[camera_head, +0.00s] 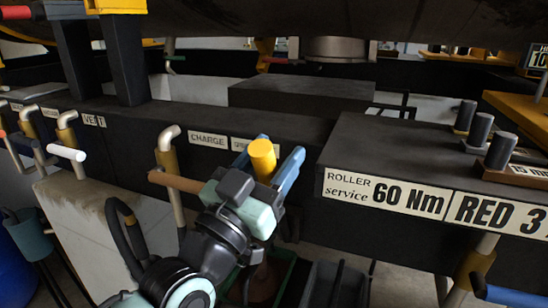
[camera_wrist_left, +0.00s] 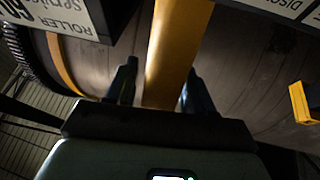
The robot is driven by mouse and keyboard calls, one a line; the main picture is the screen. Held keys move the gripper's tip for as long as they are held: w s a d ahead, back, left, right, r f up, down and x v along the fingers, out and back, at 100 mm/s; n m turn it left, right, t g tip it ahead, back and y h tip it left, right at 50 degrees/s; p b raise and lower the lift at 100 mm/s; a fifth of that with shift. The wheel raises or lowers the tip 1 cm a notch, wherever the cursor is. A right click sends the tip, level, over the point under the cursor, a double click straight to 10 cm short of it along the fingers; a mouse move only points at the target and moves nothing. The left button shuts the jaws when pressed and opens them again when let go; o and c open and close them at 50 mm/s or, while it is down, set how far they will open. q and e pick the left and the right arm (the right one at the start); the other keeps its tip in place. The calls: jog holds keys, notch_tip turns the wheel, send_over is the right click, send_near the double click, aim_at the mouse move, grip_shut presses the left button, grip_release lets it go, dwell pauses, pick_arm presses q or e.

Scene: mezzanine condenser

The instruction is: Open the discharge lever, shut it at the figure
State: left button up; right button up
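A yellow round bar (camera_head: 262,158), which looks like a lever handle, stands up in front of the dark panel, by a label plate mostly hidden by my gripper. My left gripper (camera_head: 268,166) has one blue finger on each side of it. In the left wrist view the yellow bar (camera_wrist_left: 172,50) runs between the two dark fingers of the left gripper (camera_wrist_left: 158,90). A gap shows on its left side; on the right I cannot tell whether the finger touches. A plate starting "DISC" (camera_wrist_left: 283,5) is cut off at the top right. My right gripper is out of view.
Left of the gripper a pipe with a white elbow (camera_head: 170,133) carries a brown handle (camera_head: 177,182) below a "CHARGE" plate (camera_head: 208,140). A white handle (camera_head: 67,152) is farther left. A dark "ROLLER service 60 Nm" block (camera_head: 400,150) stands close on the right.

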pick_arm(q)
jog(key=shift+s+a, duration=0.1)
jog(key=v, duration=0.7)
jog(key=shift+s+f, duration=0.1)
jog(key=shift+s, duration=0.05)
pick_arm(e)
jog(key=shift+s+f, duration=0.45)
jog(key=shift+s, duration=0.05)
